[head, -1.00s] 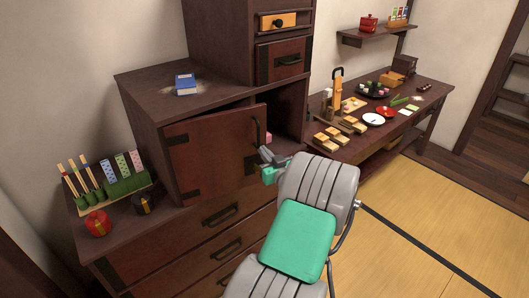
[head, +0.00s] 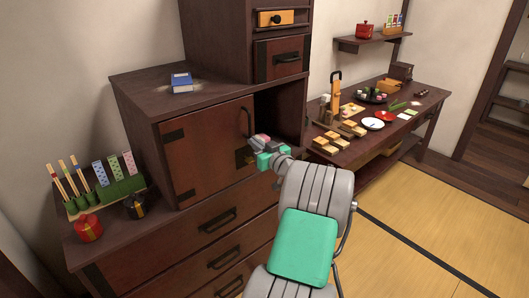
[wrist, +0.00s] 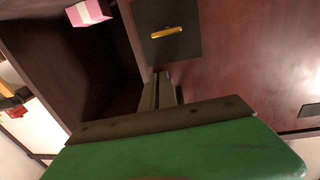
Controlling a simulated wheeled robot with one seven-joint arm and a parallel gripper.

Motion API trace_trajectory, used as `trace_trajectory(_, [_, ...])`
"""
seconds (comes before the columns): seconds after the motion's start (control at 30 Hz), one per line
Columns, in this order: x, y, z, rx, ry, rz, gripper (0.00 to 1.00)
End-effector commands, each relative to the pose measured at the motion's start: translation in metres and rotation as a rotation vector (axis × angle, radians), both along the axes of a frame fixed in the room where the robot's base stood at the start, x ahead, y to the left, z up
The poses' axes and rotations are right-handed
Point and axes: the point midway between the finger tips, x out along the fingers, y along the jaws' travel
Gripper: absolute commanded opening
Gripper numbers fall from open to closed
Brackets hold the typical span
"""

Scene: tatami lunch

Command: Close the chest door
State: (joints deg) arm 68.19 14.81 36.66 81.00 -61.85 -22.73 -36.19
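The chest door (head: 205,150) is a reddish-brown panel with black corner plates and a dark handle near its right edge. It looks nearly flush with the chest front (head: 146,145). The dark compartment (head: 277,112) to its right is uncovered. My gripper (head: 257,147) is in front of the door's right edge, below the handle. In the wrist view the door (wrist: 245,60) fills the right side, with a black plate and yellow latch piece (wrist: 167,32) beyond my fingers (wrist: 160,90). The fingers look close together and empty. I cannot tell whether they touch the door.
A pink-and-white box (wrist: 88,12) lies inside the open compartment. A blue book (head: 181,83) lies on the chest top. A food-laden table (head: 365,125) stands at right. Tatami (head: 450,205) is clear.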

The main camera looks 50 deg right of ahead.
Motion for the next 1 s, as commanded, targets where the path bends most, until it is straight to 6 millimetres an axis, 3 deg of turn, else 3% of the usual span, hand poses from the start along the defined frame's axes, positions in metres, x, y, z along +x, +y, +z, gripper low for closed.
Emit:
trace_trajectory(0.03, [0.002,0.0,0.01,-0.019,-0.014,0.004,0.0])
trace_trajectory(0.17, [-0.015,0.002,0.002,-0.014,-0.007,-0.001,0.0])
trace_trajectory(0.3, [-0.063,0.005,0.003,-0.005,-0.007,-0.008,0.0])
trace_trajectory(0.63, [-0.133,0.017,0.001,-0.002,-0.003,-0.005,0.0])
trace_trajectory(0.77, [-0.139,0.019,0.0,0.0,0.0,-0.001,0.0])
trace_trajectory(0.87, [-0.131,0.027,0.002,0.005,0.019,0.019,0.0])
trace_trajectory(0.97, [-0.097,0.061,0.002,0.025,0.106,0.097,0.0])
trace_trajectory(1.0, [-0.079,0.085,0.002,0.038,0.165,0.141,0.0])
